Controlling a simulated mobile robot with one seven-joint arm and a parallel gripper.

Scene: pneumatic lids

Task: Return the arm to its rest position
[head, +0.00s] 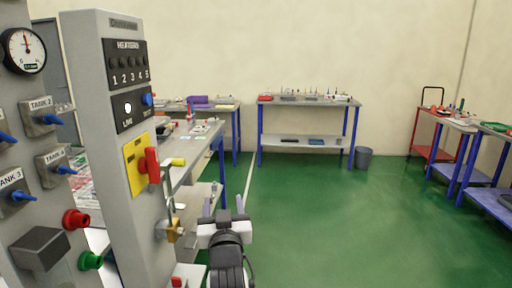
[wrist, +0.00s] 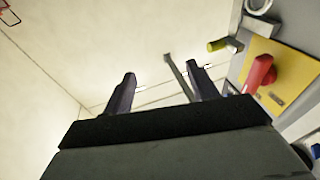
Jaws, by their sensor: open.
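My gripper (head: 224,207) is low in the middle of the head view, just right of the grey control panel (head: 110,140). Its two fingers stand apart and point away from the head camera. In the wrist view my gripper (wrist: 160,85) is open, with no object held between the fingers. The red switch handle (wrist: 260,72) on its yellow plate (wrist: 292,70) is to the right of the fingers, apart from them. The same red handle (head: 152,165) shows on the panel in the head view, with a brass padlock (head: 175,230) hanging below it.
A panel with tank valves and a gauge (head: 23,50) stands at the far left. A grey workbench (head: 205,150) is behind the control panel. A blue-legged table (head: 310,103) and a bin (head: 363,157) stand at the back. Green floor (head: 340,220) is clear at right.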

